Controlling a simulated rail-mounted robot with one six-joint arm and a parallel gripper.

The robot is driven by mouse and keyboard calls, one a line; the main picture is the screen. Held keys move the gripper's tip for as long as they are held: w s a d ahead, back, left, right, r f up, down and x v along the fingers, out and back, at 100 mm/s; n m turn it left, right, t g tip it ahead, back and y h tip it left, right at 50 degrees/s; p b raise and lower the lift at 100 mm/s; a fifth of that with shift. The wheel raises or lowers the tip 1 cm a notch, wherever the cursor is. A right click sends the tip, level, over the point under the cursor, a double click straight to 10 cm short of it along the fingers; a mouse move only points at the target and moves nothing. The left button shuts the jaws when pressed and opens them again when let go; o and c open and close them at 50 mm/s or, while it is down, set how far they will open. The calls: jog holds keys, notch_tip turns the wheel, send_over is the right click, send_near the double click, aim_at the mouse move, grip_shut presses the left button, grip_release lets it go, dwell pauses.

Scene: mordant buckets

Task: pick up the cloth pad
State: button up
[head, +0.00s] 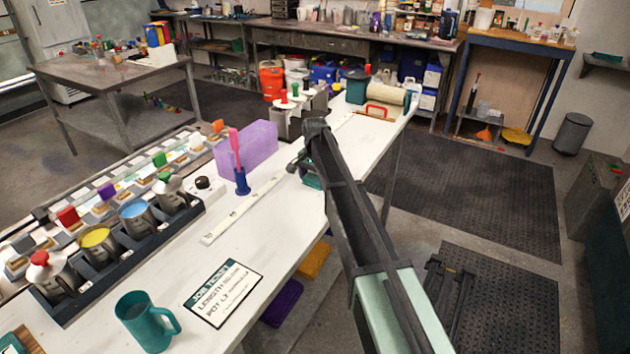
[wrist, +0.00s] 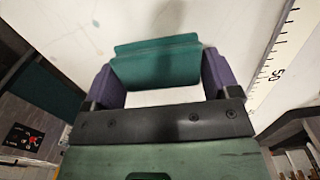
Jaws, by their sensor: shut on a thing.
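The cloth pad is a teal, flat-sided piece (wrist: 157,62) between the two purple fingers of my gripper (wrist: 160,78) in the wrist view. My gripper is shut on it, with a finger at each end. In the head view my gripper (head: 301,166) is over the white bench top, right of the long ruler. A bit of teal (head: 312,181) shows under it there; most of the pad is hidden by my arm. I cannot tell whether the pad touches the bench.
A white ruler (head: 240,209) lies left of my gripper. A purple translucent block (head: 247,146) and a blue holder with a pink stick (head: 241,181) stand beyond it. A teal mug (head: 147,322) and a job card (head: 223,293) are at the near end. The bench's right edge is close.

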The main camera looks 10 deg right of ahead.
aim_at(315, 178)
jog(key=shift+r, duration=0.1)
notch_tip(315, 178, up, 20)
jog(key=p, duration=2)
